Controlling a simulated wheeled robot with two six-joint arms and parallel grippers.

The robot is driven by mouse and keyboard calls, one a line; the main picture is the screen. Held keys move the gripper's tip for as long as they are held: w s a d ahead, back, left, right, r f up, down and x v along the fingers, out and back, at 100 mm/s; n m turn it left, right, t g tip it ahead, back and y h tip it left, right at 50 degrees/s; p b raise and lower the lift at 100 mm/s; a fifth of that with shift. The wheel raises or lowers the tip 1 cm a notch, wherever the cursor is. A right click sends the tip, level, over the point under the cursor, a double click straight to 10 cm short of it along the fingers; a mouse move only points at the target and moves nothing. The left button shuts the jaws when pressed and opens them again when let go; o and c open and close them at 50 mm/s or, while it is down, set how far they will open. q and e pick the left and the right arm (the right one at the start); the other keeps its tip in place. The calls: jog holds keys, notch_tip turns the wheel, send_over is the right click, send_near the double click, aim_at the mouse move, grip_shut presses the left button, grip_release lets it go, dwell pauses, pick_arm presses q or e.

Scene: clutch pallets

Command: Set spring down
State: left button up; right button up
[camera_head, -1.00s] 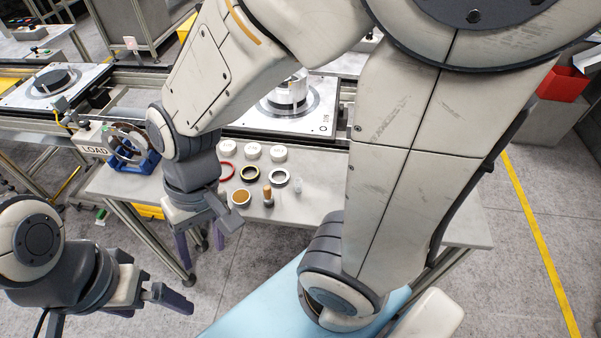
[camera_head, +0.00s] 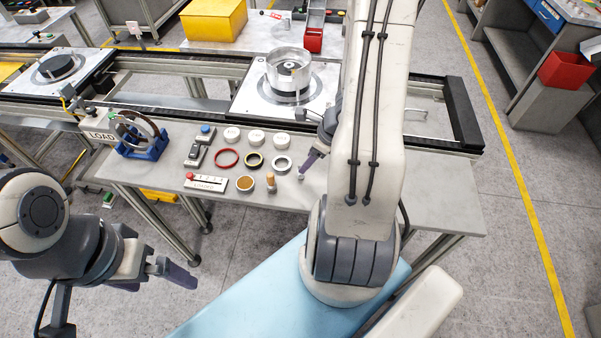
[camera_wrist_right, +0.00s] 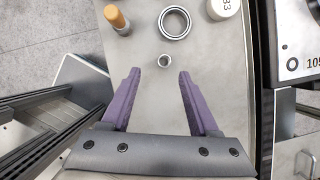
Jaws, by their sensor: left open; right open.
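In the head view the spring (camera_head: 302,175) is a tiny pale spot beside a purple finger of my right gripper (camera_head: 311,161), which is largely hidden behind my right arm. My left gripper (camera_head: 157,279) is open and empty at the lower left, away from the table.
Near the spring are a silver ring (camera_head: 282,164), a wooden-handled tool (camera_head: 270,182) and white caps (camera_head: 256,137). A red ring (camera_head: 227,159) and a blue stand (camera_head: 144,148) are further left. A pallet (camera_head: 245,105) bears a clear cylinder behind. The table's right part (camera_head: 440,195) is bare.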

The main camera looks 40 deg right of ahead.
jog(key=x, duration=0.7)
jog(key=shift+w+d+f+b, duration=0.25)
jog(key=shift+w+f+b, duration=0.05)
jog(key=shift+f+b, duration=0.1)
grip_shut()
